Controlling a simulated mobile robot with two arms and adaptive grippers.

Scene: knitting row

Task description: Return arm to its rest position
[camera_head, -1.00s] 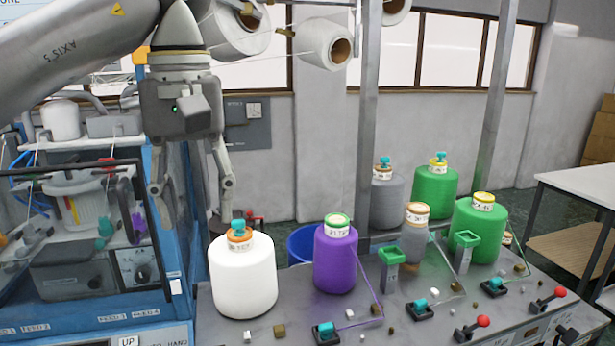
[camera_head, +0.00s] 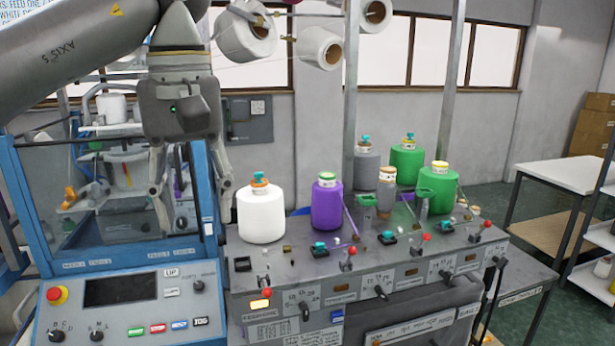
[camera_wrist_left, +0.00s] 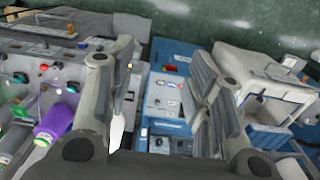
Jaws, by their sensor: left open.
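My left gripper (camera_head: 192,205) hangs from the arm at the upper left in the head view. Its fingers point down, spread apart, with nothing between them. It is in front of the blue-framed machine (camera_head: 38,205) and to the left of the white yarn cone (camera_head: 261,217). In the left wrist view the two fingers (camera_wrist_left: 160,105) are also apart, with the blue cabinet showing between them. My right gripper is not in view.
A purple cone (camera_head: 326,206), grey cones and green cones (camera_head: 407,163) stand on the grey bench (camera_head: 300,262). A control panel with a red button (camera_head: 57,295) is at lower left. A white-topped table (camera_head: 570,172) stands at right, with open floor between.

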